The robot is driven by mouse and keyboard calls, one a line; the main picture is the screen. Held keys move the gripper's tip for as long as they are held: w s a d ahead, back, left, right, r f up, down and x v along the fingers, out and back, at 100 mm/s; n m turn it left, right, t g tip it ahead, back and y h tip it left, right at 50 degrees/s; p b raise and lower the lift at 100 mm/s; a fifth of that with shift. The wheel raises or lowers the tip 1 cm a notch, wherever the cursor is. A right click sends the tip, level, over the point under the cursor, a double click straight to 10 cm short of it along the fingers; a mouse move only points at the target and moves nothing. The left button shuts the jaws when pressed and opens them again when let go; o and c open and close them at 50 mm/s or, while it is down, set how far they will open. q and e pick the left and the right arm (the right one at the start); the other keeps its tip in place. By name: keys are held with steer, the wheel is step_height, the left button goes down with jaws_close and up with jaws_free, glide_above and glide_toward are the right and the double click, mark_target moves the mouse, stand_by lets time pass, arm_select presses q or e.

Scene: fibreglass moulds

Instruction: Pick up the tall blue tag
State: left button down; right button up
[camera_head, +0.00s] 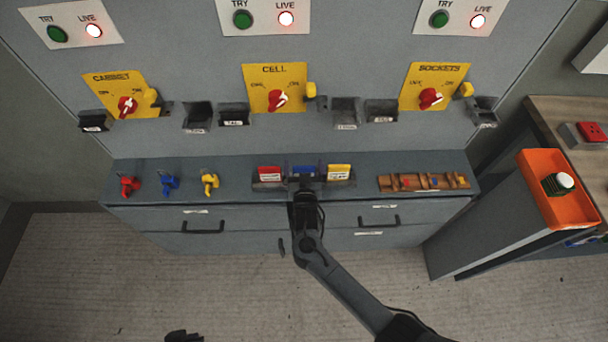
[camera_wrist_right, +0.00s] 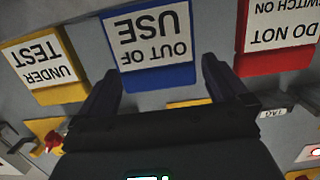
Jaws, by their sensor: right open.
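The blue tag (camera_head: 304,169) stands in a dark rack on the grey cabinet top, between a red tag (camera_head: 269,173) and a yellow tag (camera_head: 339,171). In the right wrist view the blue tag (camera_wrist_right: 174,76) carries a white "OUT OF USE" label, upside down. My right gripper (camera_head: 305,184) is at the blue tag's near side and partly hides it. In the wrist view its open fingers (camera_wrist_right: 158,80) lie toward either side of the tag's lower part; contact cannot be told. A dark shape at the bottom edge may be my left gripper (camera_head: 184,337), mostly cut off.
Red, blue and yellow small devices (camera_head: 169,184) stand on the cabinet top at left. A wooden tray (camera_head: 424,189) lies at right. Yellow switch panels and dark holders line the wall behind. An orange tray (camera_head: 541,160) sits on the right-hand bench.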

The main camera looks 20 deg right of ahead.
steer(key=shift+c, duration=0.2)
steer(key=c, duration=0.9)
